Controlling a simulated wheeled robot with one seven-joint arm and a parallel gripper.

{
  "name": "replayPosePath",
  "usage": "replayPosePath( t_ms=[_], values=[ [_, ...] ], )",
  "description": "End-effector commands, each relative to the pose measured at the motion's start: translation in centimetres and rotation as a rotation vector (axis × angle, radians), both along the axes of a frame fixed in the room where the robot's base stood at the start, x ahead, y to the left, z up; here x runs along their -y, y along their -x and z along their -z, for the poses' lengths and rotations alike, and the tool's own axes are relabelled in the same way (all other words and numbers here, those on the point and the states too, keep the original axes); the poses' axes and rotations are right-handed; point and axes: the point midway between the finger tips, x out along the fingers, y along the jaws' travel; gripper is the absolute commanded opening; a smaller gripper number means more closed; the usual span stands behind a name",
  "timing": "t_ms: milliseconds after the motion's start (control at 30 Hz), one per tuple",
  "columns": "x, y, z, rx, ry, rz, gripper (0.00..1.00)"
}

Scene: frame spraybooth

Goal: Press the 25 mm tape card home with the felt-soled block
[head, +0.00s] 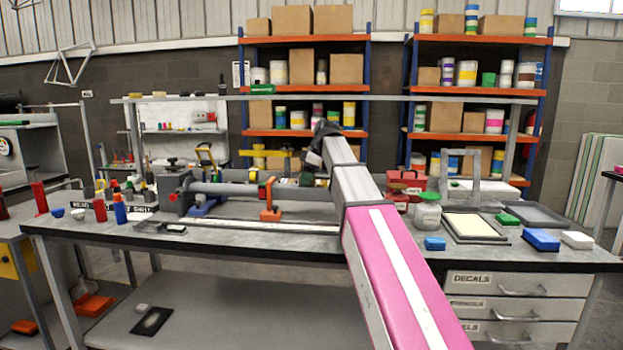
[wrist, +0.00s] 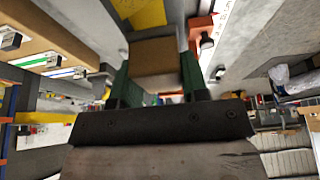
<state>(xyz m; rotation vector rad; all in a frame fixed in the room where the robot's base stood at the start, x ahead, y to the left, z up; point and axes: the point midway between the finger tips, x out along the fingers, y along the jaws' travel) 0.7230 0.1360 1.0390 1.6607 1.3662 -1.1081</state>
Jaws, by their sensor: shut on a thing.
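In the wrist view my gripper (wrist: 155,72) has its two green fingers closed on the sides of a brown block (wrist: 160,50). The block's underside, where felt would be, cannot be made out. In the head view my pink and grey arm reaches over the bench, and its black wrist end is at the far side, with the gripper and block mostly hidden behind it. I cannot identify the 25 mm tape card for certain in either view. I cannot tell whether the block touches anything.
A grey tube (head: 230,188) lies along the bench in a fixture, with an orange clamp (head: 269,205) before it. A yellow bar (head: 262,153) stands behind. A framed tray (head: 472,227), a blue block (head: 541,240) and a white block (head: 577,240) lie right. The bench front (head: 270,240) is clear.

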Motion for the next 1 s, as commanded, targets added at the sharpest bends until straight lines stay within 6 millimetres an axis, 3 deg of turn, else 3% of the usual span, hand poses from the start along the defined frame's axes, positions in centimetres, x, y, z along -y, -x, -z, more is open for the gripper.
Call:
replayPosePath(
  t_ms=[300,1000],
  values=[
    [-1.1,-0.2,0.2,-0.001,0.001,0.000,0.22],
    [2.3,0.5,0.0,-0.001,0.001,0.000,0.22]
  ],
)
